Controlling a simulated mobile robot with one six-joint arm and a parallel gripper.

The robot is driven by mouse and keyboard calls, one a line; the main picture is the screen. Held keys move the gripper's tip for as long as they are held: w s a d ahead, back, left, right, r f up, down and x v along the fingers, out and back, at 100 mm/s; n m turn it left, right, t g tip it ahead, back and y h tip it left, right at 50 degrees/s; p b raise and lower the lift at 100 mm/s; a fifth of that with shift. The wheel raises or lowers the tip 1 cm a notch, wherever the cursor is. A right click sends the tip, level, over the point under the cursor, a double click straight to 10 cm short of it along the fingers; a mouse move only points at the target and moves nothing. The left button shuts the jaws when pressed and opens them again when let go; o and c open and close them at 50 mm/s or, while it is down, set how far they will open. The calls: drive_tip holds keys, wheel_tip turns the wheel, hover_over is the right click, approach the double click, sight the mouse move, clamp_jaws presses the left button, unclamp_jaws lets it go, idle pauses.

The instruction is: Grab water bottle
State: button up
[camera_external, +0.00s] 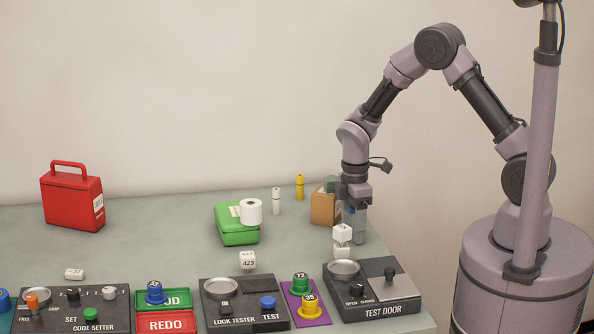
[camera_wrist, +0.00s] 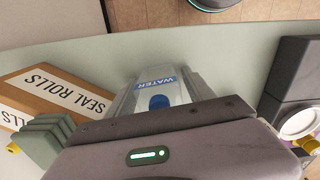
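The water bottle (camera_wrist: 158,88) is clear, with a blue cap and a blue label reading WATER. In the wrist view it stands between the two fingers of my gripper (camera_wrist: 160,94), one finger close on each side. In the external view my gripper (camera_external: 355,204) points down at the table's right end, over the bluish bottle (camera_external: 357,228). The fingers hide part of the bottle there. I cannot tell whether they touch it or are a little apart.
A brown SEAL ROLLS box (camera_wrist: 55,92) is close left of the bottle, with a grey-green object (camera_wrist: 45,138) near it. The TEST DOOR box (camera_external: 372,290) and stacked white cubes (camera_external: 342,236) are in front. The table edge is close by the bottle.

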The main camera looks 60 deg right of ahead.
drive_tip(key=c, duration=1)
drive_tip(key=shift+r, duration=0.1)
drive_tip(key=shift+c, duration=0.2)
